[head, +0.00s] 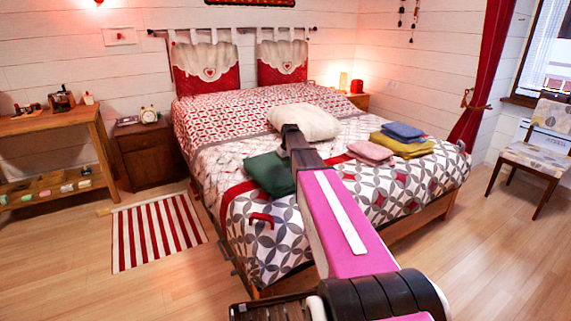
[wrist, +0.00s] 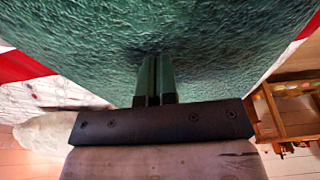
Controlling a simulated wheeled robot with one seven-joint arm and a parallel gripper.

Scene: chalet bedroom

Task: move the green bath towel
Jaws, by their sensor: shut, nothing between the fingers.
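The green bath towel (head: 268,174) lies folded on the near left part of the bed, on the patterned cover. In the head view my arm hides part of its right side. In the wrist view the towel (wrist: 200,40) fills most of the upper picture, very close to my gripper (wrist: 155,62). My gripper's two fingers are together with nothing between them, and their tips point at the towel's surface. I cannot tell whether the tips touch it. In the head view the fingers are hidden behind my arm.
On the bed (head: 255,235) lie a cream pillow-like item (head: 304,121), a pink folded cloth (head: 370,152), a yellow one (head: 403,147) and blue ones (head: 403,131). A striped rug (head: 155,232) and nightstand (head: 148,153) stand left. A chair (head: 535,155) is right. Floor at right is clear.

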